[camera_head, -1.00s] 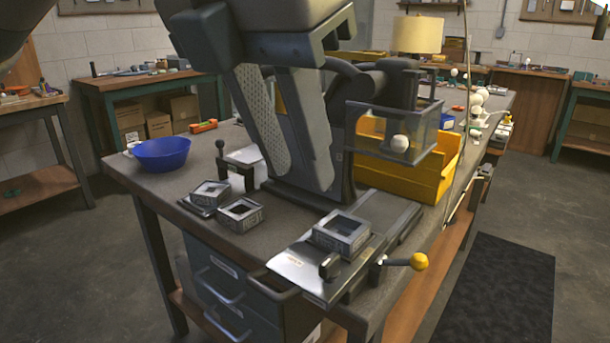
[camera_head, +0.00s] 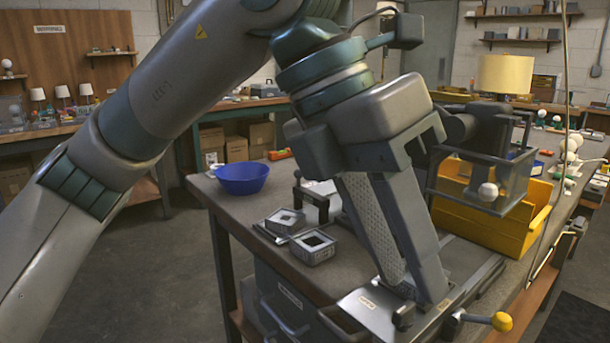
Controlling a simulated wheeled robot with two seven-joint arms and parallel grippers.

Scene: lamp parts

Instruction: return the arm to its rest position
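My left arm comes in from the left, and its gripper (camera_head: 415,285) points down over the front part of the workbench (camera_head: 330,265). Its two long grey fingers stand apart, with a perforated pad showing on one. I see nothing held between them. The fingertips overlap the metal fixture plate (camera_head: 368,304) in the picture; I cannot tell whether they touch it. The part of the plate behind the fingers is hidden. My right gripper is not in view.
Two small grey square frames (camera_head: 313,246) and a blue bowl (camera_head: 242,178) are left of the gripper. A yellow-knobbed lever (camera_head: 502,321) sticks out at the front.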

